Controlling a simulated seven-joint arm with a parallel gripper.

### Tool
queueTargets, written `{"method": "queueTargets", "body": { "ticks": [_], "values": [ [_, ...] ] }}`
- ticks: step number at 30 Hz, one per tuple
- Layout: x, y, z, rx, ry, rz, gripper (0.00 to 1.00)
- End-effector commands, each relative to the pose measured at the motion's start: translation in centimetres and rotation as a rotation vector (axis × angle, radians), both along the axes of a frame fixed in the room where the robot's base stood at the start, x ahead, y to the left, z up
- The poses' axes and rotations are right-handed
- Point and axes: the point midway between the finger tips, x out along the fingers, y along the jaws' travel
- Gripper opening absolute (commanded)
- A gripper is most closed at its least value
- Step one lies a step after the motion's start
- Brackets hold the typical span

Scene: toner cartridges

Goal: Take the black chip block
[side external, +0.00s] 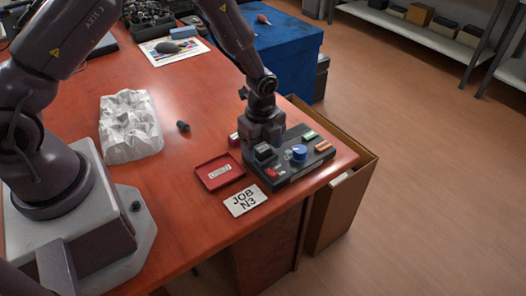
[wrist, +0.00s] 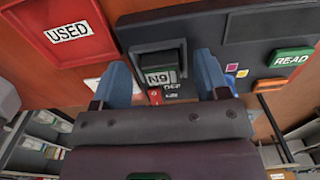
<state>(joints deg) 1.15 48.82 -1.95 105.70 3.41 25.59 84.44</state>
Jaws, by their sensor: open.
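The black chip block (wrist: 158,77) stands in a dark square socket on the dark device (side external: 295,168). A pale label on its face appears to read "N9". In the wrist view my gripper (wrist: 164,65) is open, with one blue finger on the left of the block and one on the right; I cannot tell whether they touch it. In the side view my gripper (side external: 264,137) is low over the device's left end, and partly hides the socket area.
A red tray marked USED (side external: 220,171) lies left of the device. A white card reading "JOB N3" (side external: 244,199) lies in front. The device carries a blue knob (side external: 299,153) and a green READ button (wrist: 291,57). An open cardboard box (side external: 345,190) stands beyond the table edge.

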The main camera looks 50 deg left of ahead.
Motion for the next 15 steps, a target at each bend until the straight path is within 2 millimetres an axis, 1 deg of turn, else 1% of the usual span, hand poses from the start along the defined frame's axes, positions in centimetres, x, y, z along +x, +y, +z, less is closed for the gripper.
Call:
{"method": "queueTargets", "body": {
  "ticks": [5,6,8,9,12,15],
  "values": [
    [0.04,-0.01,0.03,0.000,-0.001,0.000,0.68],
    [0.04,-0.01,0.04,0.000,-0.001,0.000,0.59],
    [0.03,-0.01,0.04,0.000,-0.001,0.000,0.45],
    [0.03,-0.01,0.05,0.000,-0.001,0.000,0.36],
    [0.03,-0.01,0.05,0.000,-0.001,0.000,0.15],
    [0.04,-0.01,0.06,0.000,-0.001,0.000,0.15]
  ]
}}
